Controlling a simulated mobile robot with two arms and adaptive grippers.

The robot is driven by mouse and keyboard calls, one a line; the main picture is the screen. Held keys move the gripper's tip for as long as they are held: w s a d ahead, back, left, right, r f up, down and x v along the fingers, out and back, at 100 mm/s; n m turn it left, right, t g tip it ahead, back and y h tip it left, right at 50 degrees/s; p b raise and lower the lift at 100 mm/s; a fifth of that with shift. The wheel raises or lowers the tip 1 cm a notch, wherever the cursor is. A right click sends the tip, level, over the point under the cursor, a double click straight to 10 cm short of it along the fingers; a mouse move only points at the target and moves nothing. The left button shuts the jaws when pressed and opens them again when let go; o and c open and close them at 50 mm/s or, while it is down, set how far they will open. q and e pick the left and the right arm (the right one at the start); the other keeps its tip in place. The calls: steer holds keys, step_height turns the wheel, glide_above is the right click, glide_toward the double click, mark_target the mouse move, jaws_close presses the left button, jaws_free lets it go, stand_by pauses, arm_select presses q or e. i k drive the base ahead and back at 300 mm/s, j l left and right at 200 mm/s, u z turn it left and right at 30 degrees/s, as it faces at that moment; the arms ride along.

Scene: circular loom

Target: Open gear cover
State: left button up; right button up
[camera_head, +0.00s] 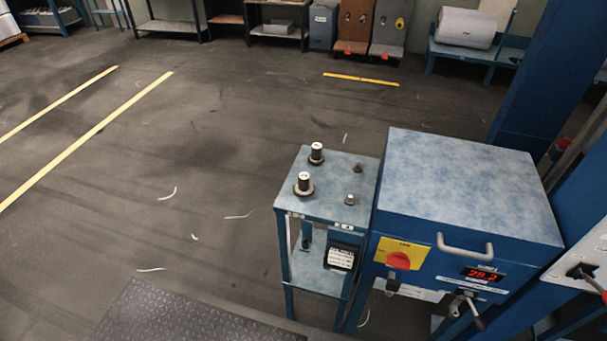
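A blue box-shaped cover (460,180) with a mottled blue-grey top stands at the right. Its top looks flat and closed. A silver bar handle (465,248) is fixed on its front face. Below the handle are a red digital display (483,274) and a metal lever (472,312). A red rotary switch on a yellow plate (400,258) sits at the left of the front face. The inside of the box is hidden. Neither of my grippers is in view.
A small blue stand (320,213) with several metal knobs and pegs on its top adjoins the box on the left. Blue posts (550,80) rise at the right. A dark textured plate (185,315) lies in front. The floor to the left is mostly clear, with yellow lines.

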mark_target(465, 199)
steer(key=z, duration=1.2)
steer(key=l+u, duration=0.1)
steer(key=l, duration=0.1)
